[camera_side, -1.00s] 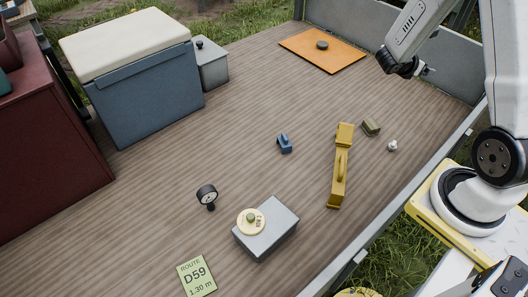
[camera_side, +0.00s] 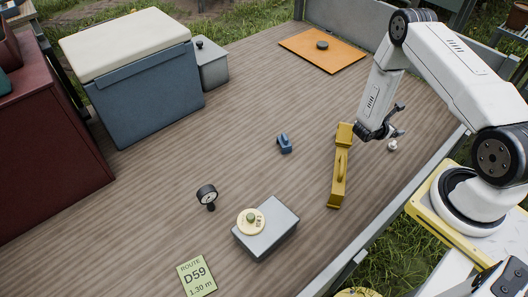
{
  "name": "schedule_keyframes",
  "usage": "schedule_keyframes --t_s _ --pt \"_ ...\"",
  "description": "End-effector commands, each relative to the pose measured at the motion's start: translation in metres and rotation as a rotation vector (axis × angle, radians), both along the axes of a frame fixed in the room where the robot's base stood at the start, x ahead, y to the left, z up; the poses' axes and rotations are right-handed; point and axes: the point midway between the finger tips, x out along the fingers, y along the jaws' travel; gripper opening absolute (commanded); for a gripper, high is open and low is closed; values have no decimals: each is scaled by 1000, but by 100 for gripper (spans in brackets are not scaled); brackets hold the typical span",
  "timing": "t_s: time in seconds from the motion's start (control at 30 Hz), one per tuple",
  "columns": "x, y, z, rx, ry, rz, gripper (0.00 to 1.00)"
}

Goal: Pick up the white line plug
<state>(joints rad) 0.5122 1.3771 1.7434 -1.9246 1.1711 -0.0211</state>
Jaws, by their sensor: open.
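The white line plug (camera_side: 392,146) is a small pale piece on the wooden deck, right of the yellow tool. My gripper (camera_side: 400,120) is open and empty, its dark fingers just above the plug in the picture and apart from it. The exact height of the fingers over the deck is hard to tell.
A yellow level-like tool (camera_side: 339,175) lies left of my gripper. A blue block (camera_side: 284,143), a round gauge (camera_side: 207,195) and a grey box (camera_side: 267,232) with a yellow disc stand farther left. An orange board (camera_side: 322,50) lies at the back.

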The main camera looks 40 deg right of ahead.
Motion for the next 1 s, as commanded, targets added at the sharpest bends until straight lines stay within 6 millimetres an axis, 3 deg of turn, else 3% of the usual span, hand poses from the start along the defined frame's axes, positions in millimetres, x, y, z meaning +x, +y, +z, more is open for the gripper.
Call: schedule_keyframes --t_s 0.2,0.4,0.6,1.0 --pt "-1 1 -56 1 3 0 88" --pt "0 0 -92 1 1 0 88" --pt "0 0 -107 1 0 0 88" --pt "-2 -13 -114 1 -1 -4 88"
